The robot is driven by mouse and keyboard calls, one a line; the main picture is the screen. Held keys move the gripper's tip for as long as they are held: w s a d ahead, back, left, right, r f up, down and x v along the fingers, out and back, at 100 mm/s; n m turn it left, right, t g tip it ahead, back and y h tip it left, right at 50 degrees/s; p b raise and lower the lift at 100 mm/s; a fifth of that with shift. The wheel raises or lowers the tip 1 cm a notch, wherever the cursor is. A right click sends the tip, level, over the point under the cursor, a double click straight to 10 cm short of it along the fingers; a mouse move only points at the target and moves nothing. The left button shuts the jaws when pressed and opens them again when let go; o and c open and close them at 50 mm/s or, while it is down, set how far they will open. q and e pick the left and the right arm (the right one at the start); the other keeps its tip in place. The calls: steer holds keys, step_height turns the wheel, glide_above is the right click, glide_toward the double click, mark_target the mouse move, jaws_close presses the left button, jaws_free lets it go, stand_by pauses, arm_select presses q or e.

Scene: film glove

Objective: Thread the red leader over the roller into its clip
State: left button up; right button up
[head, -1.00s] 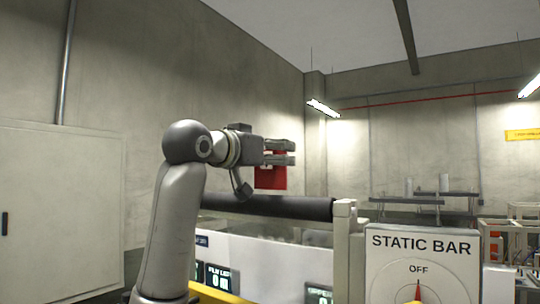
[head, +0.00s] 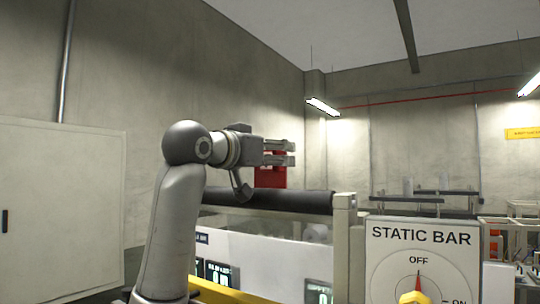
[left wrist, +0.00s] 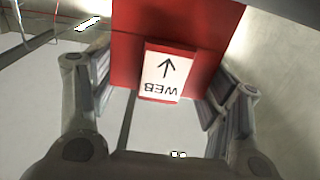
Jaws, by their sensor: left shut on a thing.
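The red leader (head: 271,177) hangs below the fingers of my left gripper (head: 280,152), which is shut on it. In the left wrist view the leader (left wrist: 215,25) spans between the fingers, with a white label reading WEB and an arrow (left wrist: 167,74). The dark roller (head: 285,201) runs horizontally just below the leader's lower edge. I cannot tell from this view whether leader and roller touch, or which is nearer. I cannot make out the clip. My right gripper is not in view.
A light post (head: 344,236) stands at the roller's right end. A STATIC BAR panel (head: 419,262) with its pointer at OFF is right of it. A white machine front (head: 262,262) lies below the roller. A pale cabinet (head: 62,210) stands at left.

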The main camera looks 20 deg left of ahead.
mark_target(266, 169)
arm_select(q)
steer(key=shift+s+f, duration=0.1)
steer(key=shift+f, duration=0.15)
steer(key=shift+r, duration=0.15)
steer(key=shift+r+p, duration=0.35)
stand_by(1.4)
steer(key=shift+f+b, duration=0.75)
steer(key=shift+f, duration=0.3)
steer(key=shift+f+b, duration=0.5)
steer(key=shift+f, duration=0.25)
steer(key=o, duration=1.1)
steer(key=shift+r, duration=0.1)
